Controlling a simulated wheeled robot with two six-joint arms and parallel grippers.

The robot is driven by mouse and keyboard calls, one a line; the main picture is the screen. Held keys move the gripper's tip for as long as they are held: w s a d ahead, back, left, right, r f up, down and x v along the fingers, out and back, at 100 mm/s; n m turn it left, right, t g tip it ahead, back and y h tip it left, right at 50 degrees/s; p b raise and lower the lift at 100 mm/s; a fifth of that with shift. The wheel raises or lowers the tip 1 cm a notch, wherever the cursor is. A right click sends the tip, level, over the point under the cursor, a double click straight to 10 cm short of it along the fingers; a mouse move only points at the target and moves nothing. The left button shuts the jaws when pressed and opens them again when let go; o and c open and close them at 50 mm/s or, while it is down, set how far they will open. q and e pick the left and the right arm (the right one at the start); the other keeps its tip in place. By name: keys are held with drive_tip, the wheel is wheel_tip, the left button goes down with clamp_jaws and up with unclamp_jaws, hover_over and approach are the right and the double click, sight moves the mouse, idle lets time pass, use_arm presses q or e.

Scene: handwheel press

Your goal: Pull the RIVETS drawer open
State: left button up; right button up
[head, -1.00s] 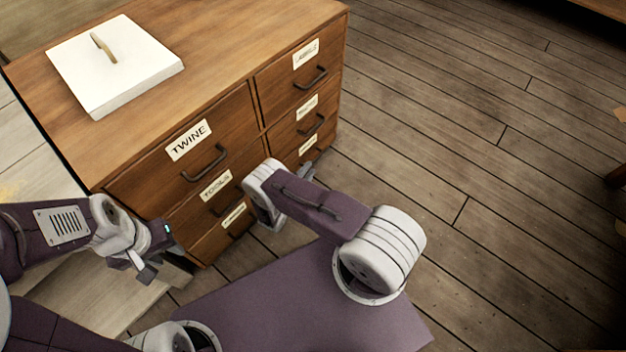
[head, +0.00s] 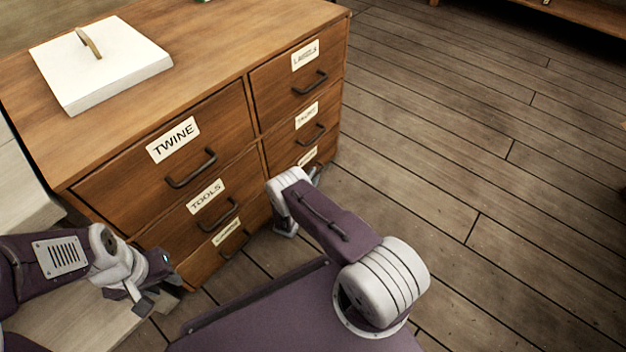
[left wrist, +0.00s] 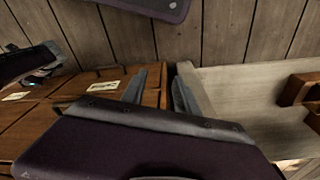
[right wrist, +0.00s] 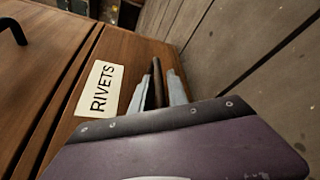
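The RIVETS drawer (right wrist: 82,118) is the lower right drawer of the wooden cabinet; its front looks flush. Its label (right wrist: 100,88) is readable in the right wrist view, while in the head view the label (head: 307,157) is small and partly covered by my right arm. My right gripper (right wrist: 160,78) is at this drawer front, its fingers apart on either side of the dark handle (right wrist: 157,88); contact is not clear. In the head view my right wrist hides most of this drawer. My left gripper (left wrist: 158,82) is open and empty near the cabinet's lower left corner.
The cabinet top (head: 215,50) carries a white lidded block (head: 105,65). The TWINE drawer (head: 170,150), the TOOLS drawer (head: 205,205) and the other drawers look closed. Plank floor (head: 460,150) is free to the right. A pale tray-like box (left wrist: 235,85) lies beside my left gripper.

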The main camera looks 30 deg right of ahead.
clamp_jaws()
idle(1.4)
